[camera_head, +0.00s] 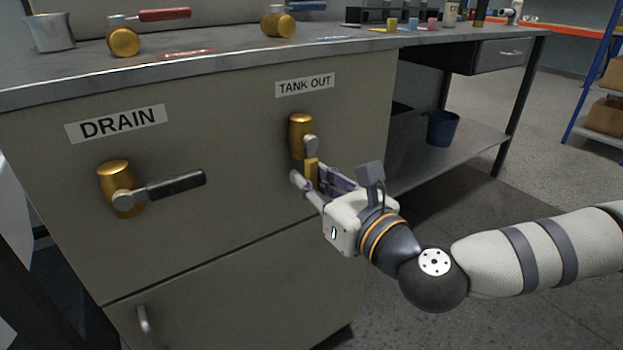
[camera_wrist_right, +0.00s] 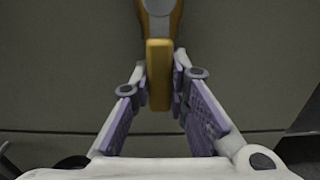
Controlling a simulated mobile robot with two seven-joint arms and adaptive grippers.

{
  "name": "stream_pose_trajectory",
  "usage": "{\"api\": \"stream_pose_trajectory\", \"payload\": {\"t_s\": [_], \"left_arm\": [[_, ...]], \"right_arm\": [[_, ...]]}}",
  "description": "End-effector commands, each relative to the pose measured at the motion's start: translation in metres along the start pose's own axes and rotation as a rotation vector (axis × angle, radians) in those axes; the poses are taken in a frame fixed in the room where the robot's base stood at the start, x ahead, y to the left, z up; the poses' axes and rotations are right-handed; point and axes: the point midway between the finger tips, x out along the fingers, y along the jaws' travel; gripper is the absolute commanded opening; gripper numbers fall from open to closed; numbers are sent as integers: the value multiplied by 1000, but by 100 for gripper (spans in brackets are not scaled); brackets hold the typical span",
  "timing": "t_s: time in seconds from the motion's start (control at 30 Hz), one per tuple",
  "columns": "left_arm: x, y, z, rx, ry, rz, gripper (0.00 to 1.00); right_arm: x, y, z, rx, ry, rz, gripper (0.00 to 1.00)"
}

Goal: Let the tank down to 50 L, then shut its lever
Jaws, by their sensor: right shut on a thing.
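The TANK OUT valve has a brass body (camera_head: 301,134) on the cabinet front, under its TANK OUT label (camera_head: 304,85). Its yellow lever (camera_head: 311,172) hangs down from a grey hub. My right gripper (camera_head: 309,181) is shut on this lever from below. In the right wrist view the yellow lever (camera_wrist_right: 158,75) stands between the purple-padded fingers. No tank gauge or level reading is legible in these views. My left gripper is not in view.
The DRAIN valve with a black lever (camera_head: 175,186) pointing right is on the same cabinet front, to the left. Brass valves with a red lever (camera_head: 164,14) and a blue lever (camera_head: 305,5) sit on the bench top. A blue bucket (camera_head: 442,128) stands on the lower shelf.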

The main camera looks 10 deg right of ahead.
Motion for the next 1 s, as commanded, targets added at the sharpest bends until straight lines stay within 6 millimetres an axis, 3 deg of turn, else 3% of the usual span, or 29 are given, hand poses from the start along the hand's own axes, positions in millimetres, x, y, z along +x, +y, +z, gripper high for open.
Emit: {"api": "stream_pose_trajectory", "payload": {"t_s": [0.1,0.13,0.2,0.53,0.8,1.0], "left_arm": [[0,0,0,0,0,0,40],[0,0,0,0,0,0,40],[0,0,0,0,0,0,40],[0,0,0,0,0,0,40],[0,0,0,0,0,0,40],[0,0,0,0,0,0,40]], "right_arm": [[0,1,0,5,0,4,0],[0,1,0,5,0,4,20],[0,1,0,5,0,4,36],[-3,1,0,2,0,2,37],[-56,0,0,4,2,2,37],[-75,1,0,2,1,2,37]]}}
